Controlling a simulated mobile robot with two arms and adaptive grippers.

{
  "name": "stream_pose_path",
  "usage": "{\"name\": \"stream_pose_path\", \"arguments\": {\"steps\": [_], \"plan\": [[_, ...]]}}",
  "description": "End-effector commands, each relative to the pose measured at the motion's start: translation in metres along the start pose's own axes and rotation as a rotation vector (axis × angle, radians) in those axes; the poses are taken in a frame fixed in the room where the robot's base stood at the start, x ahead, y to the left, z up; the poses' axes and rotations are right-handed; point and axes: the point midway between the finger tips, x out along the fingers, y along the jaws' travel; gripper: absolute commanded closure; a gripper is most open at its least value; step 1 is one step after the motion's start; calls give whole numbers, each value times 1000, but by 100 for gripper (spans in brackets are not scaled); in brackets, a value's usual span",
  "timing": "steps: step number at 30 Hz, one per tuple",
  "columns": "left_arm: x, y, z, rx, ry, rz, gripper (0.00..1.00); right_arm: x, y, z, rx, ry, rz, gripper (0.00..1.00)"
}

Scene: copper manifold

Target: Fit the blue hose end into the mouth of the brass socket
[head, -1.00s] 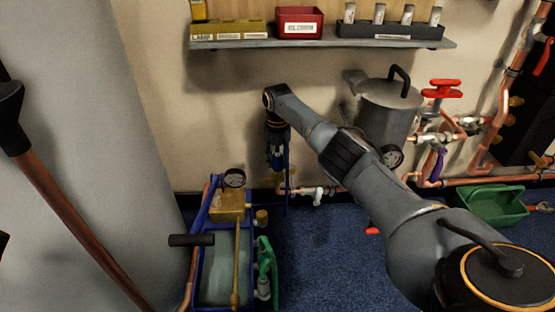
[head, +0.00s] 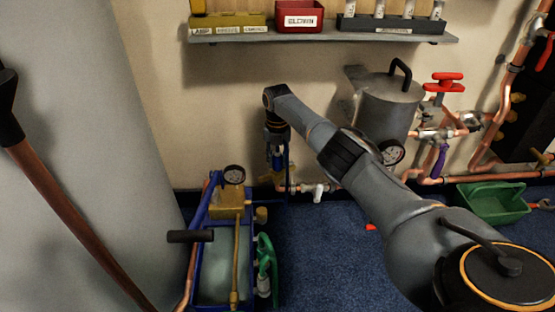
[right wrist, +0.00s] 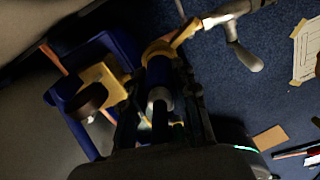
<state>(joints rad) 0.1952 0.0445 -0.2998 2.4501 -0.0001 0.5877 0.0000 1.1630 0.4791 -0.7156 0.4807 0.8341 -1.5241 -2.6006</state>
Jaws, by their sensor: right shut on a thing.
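My right gripper (head: 277,152) points down in front of the wall, low above the floor, and is shut on the blue hose end (right wrist: 158,72). In the right wrist view its dark fingers (right wrist: 160,105) flank the blue hose. The brass socket (right wrist: 157,49) shows as a yellow ring at the hose's far tip. The tip overlaps the ring in that view; I cannot tell how deep it sits. In the head view the brass socket (head: 266,179) is small, just below the gripper. My left gripper is not in view.
A blue-framed cart (head: 196,245) with a brass block (head: 228,202) and gauge (head: 234,174) stands left of the gripper. Copper pipe with a white valve (head: 317,190) runs right. A grey tank (head: 388,108) and green tray (head: 492,203) stand farther right. Blue floor between is mostly clear.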

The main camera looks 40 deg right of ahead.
Motion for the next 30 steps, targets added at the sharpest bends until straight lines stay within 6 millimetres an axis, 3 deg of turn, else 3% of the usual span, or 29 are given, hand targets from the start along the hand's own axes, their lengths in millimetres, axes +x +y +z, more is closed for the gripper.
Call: {"name": "stream_pose_path", "arguments": {"steps": [5, 6, 9, 20, 23, 30], "plan": [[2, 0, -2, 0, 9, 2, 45, -1, 0, 0, 0, -1, 1, 100], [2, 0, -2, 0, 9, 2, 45, -1, 0, 0, 0, -1, 1, 65], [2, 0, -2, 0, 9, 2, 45, -1, 0, 0, 0, -1, 1, 45], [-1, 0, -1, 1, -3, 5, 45, -3, 0, 0, -1, -1, 1, 45], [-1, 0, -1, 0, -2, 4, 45, -14, 1, 1, -2, -2, 2, 45], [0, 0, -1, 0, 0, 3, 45, -64, 0, 1, -2, -5, 2, 45]]}}
